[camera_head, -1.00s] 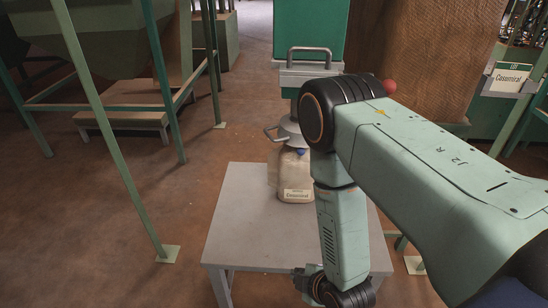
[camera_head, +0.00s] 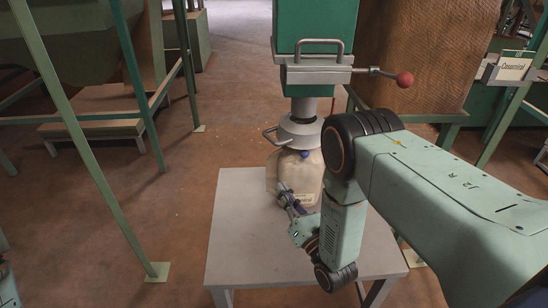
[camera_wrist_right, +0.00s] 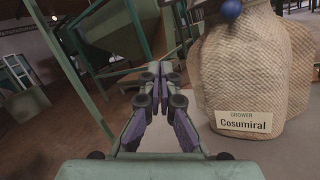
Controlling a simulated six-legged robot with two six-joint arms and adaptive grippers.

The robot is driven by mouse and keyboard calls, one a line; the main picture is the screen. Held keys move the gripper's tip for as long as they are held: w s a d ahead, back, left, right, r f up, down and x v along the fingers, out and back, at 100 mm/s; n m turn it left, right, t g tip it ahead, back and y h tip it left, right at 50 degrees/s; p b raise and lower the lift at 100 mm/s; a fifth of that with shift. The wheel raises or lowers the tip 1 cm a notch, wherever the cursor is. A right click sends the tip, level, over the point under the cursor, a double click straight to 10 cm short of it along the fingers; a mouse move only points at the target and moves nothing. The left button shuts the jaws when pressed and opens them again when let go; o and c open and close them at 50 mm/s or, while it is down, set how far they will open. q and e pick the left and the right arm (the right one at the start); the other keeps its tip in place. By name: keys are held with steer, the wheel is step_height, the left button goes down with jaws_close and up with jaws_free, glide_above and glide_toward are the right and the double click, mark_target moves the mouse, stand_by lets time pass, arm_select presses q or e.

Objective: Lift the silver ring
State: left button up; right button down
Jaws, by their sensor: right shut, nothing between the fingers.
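The silver ring (camera_head: 299,131) is a grey metal collar with a looped handle on its left. It sits around the neck of a tan sack (camera_head: 285,172) under the green hopper's spout. My right gripper (camera_head: 283,190) is at the sack's lower front left, below the ring and apart from it. In the right wrist view my right gripper (camera_wrist_right: 157,75) has its fingers together and empty, with the sack (camera_wrist_right: 245,80) to their right. The ring is outside that view. My left gripper does not show.
The sack stands on a grey table (camera_head: 235,240) with bare room to its left and front. Above it are the green hopper (camera_head: 315,25), a metal bar handle (camera_head: 319,43) and a red-knobbed lever (camera_head: 404,79). Green frame legs (camera_head: 85,150) stand at left.

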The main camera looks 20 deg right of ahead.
steer(key=w+r+b, duration=0.3)
steer(key=w+r, duration=0.3)
steer(key=w, duration=0.3)
steer(key=shift+w+b, duration=0.15)
steer(key=shift+b, duration=0.15)
steer(key=shift+a+r, duration=0.1)
step_height(320, 180, up, 8)
steer(key=p, duration=0.6)
steer(key=shift+w+r+p, duration=0.2)
steer(key=shift+r+p, duration=0.05)
steer(key=shift+p, duration=0.15)
